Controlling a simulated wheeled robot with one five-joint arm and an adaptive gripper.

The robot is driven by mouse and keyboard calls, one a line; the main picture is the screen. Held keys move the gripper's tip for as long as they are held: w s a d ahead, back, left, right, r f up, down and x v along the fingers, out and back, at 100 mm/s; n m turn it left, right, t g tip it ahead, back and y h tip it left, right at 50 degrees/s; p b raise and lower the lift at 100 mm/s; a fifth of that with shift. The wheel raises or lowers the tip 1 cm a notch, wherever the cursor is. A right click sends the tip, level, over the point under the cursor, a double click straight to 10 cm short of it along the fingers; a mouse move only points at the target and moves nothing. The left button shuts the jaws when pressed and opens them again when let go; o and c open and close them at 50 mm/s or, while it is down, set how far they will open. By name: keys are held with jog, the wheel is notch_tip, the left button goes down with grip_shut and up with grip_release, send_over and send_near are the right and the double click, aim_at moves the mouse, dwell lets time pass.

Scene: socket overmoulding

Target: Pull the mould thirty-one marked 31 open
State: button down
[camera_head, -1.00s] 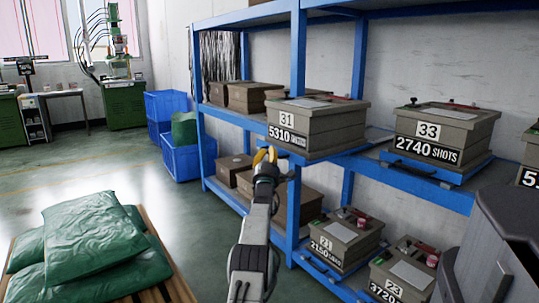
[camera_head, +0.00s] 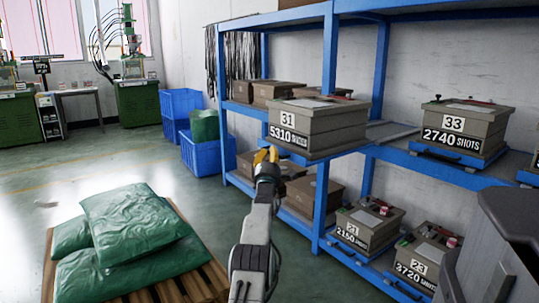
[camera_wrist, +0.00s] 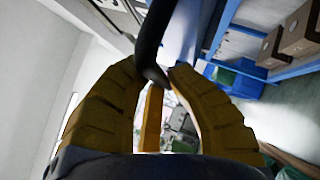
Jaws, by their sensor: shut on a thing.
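The mould marked 31 (camera_head: 322,122) is a grey-brown lidded box labelled 5310 shots, on the middle level of the blue rack. It sticks out past the rack's front, in front of the blue post. My gripper (camera_head: 266,156) is at its lower front left corner. In the wrist view the yellow fingers of my gripper (camera_wrist: 160,75) are shut on a dark curved handle (camera_wrist: 153,42). The handle's join to the mould is hidden.
The mould marked 33 (camera_head: 464,128) stands to the right on the same level. Moulds 21 (camera_head: 367,226) and 23 (camera_head: 428,258) sit below. Green sacks (camera_head: 130,230) lie on a pallet (camera_head: 200,285) at left. Blue crates (camera_head: 200,155) stand behind. Some floor between is clear.

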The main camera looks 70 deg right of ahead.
jog(key=shift+w+a+r+t, duration=0.2)
jog(key=shift+w+r+t, duration=0.1)
jog(key=shift+r, duration=0.3)
jog(key=c, duration=1.2)
grip_release()
jog(key=shift+f, duration=0.15)
jog(key=shift+c, duration=0.2)
jog(key=shift+o, duration=0.6)
jog(key=shift+s+d+f, duration=0.1)
jog(key=shift+s+f, duration=0.05)
jog(key=shift+f, duration=0.05)
jog(key=shift+s+f, duration=0.1)
jog(key=shift+f, duration=0.05)
jog(key=v, duration=1.1)
jog(key=shift+a, duration=0.45)
